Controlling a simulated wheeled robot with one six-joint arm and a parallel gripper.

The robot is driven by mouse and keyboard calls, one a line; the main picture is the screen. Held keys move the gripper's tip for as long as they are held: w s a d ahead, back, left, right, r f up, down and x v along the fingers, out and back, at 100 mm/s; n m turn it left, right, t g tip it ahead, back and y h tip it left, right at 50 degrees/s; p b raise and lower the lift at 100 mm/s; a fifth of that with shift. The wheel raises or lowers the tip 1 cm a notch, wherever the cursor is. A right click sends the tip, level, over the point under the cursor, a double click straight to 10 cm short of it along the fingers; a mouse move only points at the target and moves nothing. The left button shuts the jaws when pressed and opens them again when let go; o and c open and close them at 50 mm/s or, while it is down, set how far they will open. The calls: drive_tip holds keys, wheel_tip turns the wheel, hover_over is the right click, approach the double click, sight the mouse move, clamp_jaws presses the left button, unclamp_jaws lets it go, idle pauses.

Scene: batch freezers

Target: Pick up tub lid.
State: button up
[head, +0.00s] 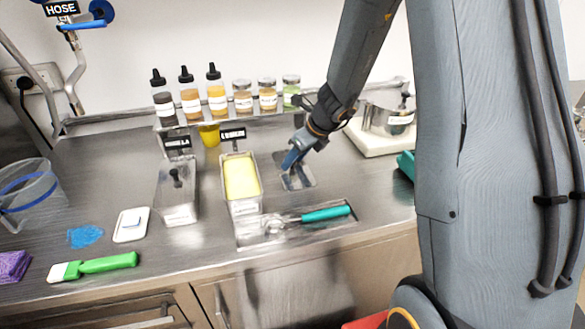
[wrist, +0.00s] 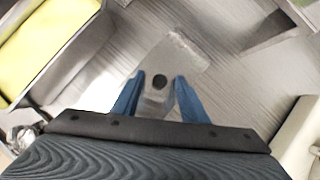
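The tub lid (head: 300,181) is a flat grey metal plate lying on the steel counter, right of an open tub of yellow ice cream (head: 241,178). In the wrist view the lid (wrist: 178,58) lies under my gripper (wrist: 159,78), with its round black knob (wrist: 159,82) between the two blue fingers. The fingers are apart, with gaps beside the knob. In the head view my gripper (head: 291,161) is over the lid's far part, hiding the knob. Any contact with the lid cannot be told.
A covered metal tub (head: 178,200) with a black knob stands further left. A scoop with a teal handle (head: 325,214) lies in a shallow tray in front. Bottles and jars (head: 217,95) line a shelf behind. A pot (head: 385,120) stands on a pale block at right.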

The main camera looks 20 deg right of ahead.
drive_tip(key=shift+c, duration=0.2)
clamp_jaws()
